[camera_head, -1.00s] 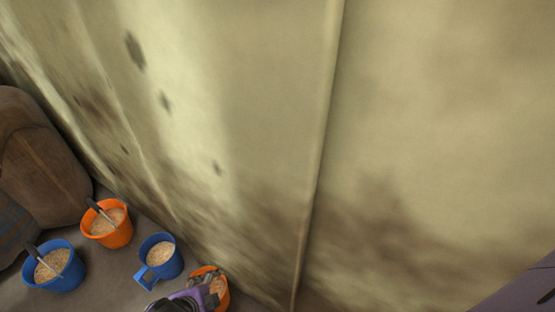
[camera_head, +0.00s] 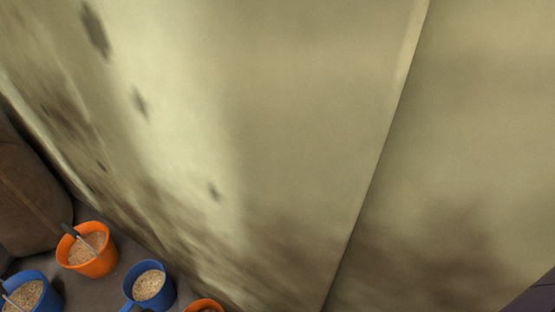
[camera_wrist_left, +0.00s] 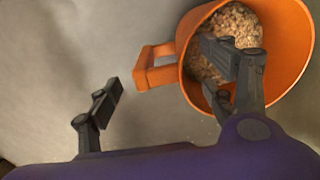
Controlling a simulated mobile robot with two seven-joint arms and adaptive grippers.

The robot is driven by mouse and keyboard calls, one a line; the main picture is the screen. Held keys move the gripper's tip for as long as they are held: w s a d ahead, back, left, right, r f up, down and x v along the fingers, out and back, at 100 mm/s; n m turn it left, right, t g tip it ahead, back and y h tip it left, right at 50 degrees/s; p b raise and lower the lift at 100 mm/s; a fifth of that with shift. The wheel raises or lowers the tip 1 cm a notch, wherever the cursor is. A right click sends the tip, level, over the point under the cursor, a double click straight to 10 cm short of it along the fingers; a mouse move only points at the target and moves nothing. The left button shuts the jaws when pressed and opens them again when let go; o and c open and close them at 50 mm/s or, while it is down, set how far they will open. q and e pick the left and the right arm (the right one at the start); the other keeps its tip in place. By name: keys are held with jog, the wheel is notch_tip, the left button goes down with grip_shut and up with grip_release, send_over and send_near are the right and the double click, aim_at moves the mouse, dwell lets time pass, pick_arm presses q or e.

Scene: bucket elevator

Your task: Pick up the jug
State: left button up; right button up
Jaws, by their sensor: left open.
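In the left wrist view an orange jug (camera_wrist_left: 290,45) with a square handle on its left holds pale grain. My left gripper (camera_wrist_left: 163,72) is open there. One finger is over the jug's mouth, in front of the grain; the other is outside, left of the handle. I cannot tell whether either finger touches the jug. In the head view only the rim of an orange jug (camera_head: 204,304) shows at the bottom edge, and my left gripper is out of that picture. A blue jug (camera_head: 150,288) with a handle, holding grain, stands left of it. My right gripper is not in view.
An orange bucket (camera_head: 90,255) and a blue bucket (camera_head: 30,292), each with grain and a tool in it, stand at the lower left. Brown sacks (camera_head: 28,195) lie behind them. A large stained pale wall (camera_head: 290,120) fills most of the head view.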

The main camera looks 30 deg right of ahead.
pick_arm(q)
jog(key=f+b, duration=0.1)
jog(key=f, duration=0.1)
jog(key=f+b, duration=0.1)
jog(key=f, duration=0.1)
jog(key=shift+d+f, duration=0.2)
jog(key=shift+f, duration=0.1)
jog(key=shift+r, duration=0.1)
jog(key=shift+c, duration=1.2)
grip_shut()
